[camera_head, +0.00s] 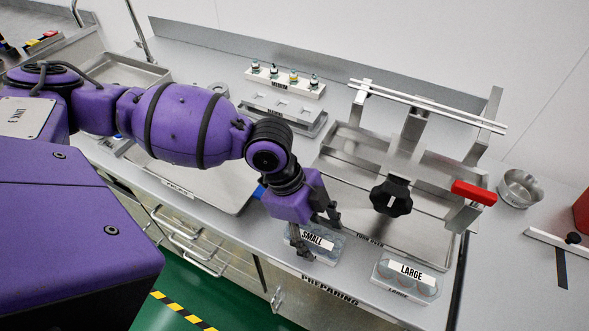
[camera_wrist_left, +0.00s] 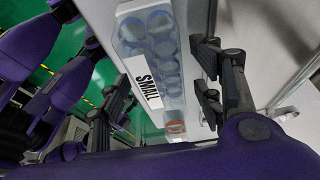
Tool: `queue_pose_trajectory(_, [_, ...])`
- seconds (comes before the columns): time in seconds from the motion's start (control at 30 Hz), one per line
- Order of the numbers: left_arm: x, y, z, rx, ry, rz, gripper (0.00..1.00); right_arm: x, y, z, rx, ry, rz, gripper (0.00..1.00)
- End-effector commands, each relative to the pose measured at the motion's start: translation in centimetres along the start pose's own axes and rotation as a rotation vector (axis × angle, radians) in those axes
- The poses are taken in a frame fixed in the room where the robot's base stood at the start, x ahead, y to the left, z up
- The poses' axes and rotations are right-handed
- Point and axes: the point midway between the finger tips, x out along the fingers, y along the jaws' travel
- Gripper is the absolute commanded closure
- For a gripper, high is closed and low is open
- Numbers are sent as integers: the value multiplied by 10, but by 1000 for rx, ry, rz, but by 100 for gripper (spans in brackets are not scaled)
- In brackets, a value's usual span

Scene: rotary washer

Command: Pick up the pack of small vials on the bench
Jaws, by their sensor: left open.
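The pack of small vials (camera_head: 324,246) is a clear tray with a white SMALL label, lying near the bench's front edge. In the left wrist view the pack (camera_wrist_left: 158,40) shows several round blue-tinted vials in rows, with the label along one side. My left gripper (camera_head: 316,236) is above the pack and partly covers it in the head view. In the left wrist view my left gripper (camera_wrist_left: 165,95) is open, with a finger on each side of the pack and space between the fingers and it. My right gripper is not in view.
A similar pack labelled LARGE (camera_head: 408,277) lies to the right on the bench. A metal rotary washer frame (camera_head: 425,180) with a black knob and red handle stands close behind. A white rack (camera_head: 284,82) holds several small bottles at the back.

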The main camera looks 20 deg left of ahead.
Motion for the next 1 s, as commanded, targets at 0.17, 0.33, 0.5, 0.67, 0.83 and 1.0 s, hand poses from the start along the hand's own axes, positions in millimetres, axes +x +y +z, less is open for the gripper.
queue_pose_trajectory(0.17, [-2,-2,-1,2,0,-3,40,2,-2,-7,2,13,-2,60])
queue_pose_trajectory(0.33, [-1,-1,-1,2,0,-3,40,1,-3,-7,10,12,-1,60])
queue_pose_trajectory(0.5, [1,-1,0,2,0,-3,40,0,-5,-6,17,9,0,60])
queue_pose_trajectory(0.67, [2,-1,1,2,0,-3,40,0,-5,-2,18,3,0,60])
queue_pose_trajectory(0.83, [3,-1,1,2,0,-3,40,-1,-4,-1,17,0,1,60])
queue_pose_trajectory(1.0, [3,-1,1,2,0,-3,53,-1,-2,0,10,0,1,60])
